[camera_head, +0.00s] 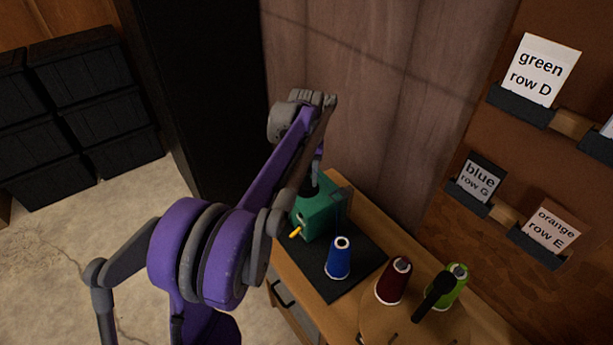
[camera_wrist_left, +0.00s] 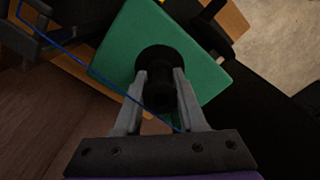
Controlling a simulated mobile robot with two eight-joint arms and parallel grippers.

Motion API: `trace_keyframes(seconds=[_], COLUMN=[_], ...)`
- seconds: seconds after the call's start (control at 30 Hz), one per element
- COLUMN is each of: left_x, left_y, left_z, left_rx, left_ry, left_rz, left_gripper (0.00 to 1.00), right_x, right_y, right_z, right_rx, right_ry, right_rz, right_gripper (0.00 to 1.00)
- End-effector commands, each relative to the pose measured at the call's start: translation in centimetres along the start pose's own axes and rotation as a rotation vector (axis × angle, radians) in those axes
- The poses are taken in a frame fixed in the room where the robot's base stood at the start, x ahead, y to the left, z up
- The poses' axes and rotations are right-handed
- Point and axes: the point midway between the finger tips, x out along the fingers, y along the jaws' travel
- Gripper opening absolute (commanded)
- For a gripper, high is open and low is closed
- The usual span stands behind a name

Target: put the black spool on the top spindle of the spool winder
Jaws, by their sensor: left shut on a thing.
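The spool winder is a green box (camera_head: 318,218) with a yellow crank handle (camera_head: 296,232), on a dark mat beside the wall. Its green top (camera_wrist_left: 120,45) fills the middle of the left wrist view. My left gripper (camera_wrist_left: 160,84) is shut on the black spool (camera_wrist_left: 160,94), right over the winder's top. A wide dark round part shows around the spool's far end. The top spindle is hidden behind the spool, and I cannot tell whether the spool is around it or just above it. In the head view my forearm partly covers the winder. My right gripper is not in view.
A blue spool (camera_head: 339,258) stands on the dark mat (camera_head: 350,283). Dark red (camera_head: 392,282) and lime green (camera_head: 455,292) spools stand on a round wooden board, with a black rod-like thing (camera_head: 432,297) beside them. A labelled wall rack (camera_head: 520,107) is at right. A blue thread (camera_wrist_left: 70,55) crosses near my gripper.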

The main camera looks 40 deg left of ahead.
Motion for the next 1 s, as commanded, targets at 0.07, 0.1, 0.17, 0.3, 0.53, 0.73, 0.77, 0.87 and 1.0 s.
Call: trace_keyframes(seconds=[0.07, 0.1, 0.17, 0.3, 0.53, 0.73, 0.77, 0.87, 1.0], left_x=[0.0, 0.0, 0.0, 0.0, -0.3, -3.1, -3.7, -5.8, -8.5], left_y=[0.0, 0.0, 0.0, 0.0, 0.0, 0.0, 0.0, 0.0, 0.0], left_z=[0.0, 0.0, 0.0, 0.0, 0.0, 0.0, 0.0, 0.0, 0.0], left_rx=[0.000, 0.000, 0.000, 0.000, 0.000, -0.001, -0.001, -0.001, -0.001], left_ry=[0.000, 0.000, 0.000, 0.000, 0.000, 0.000, 0.000, 0.000, 0.000], left_rz=[0.000, 0.000, 0.000, 0.000, 0.000, 0.000, 0.000, 0.000, 0.000], left_gripper=[0.51, 0.58, 0.69, 0.75, 0.75, 0.75, 0.75, 0.75, 0.75], right_x=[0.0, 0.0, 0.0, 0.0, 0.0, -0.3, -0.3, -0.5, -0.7], right_y=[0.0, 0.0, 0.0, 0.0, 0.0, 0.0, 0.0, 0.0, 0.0], right_z=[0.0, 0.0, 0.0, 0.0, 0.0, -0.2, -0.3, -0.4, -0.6], right_rx=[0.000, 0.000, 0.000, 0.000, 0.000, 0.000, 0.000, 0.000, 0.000], right_ry=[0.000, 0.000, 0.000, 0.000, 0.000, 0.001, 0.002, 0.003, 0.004], right_rz=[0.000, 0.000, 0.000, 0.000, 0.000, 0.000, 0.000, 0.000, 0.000], right_gripper=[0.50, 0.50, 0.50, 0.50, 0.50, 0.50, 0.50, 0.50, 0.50])
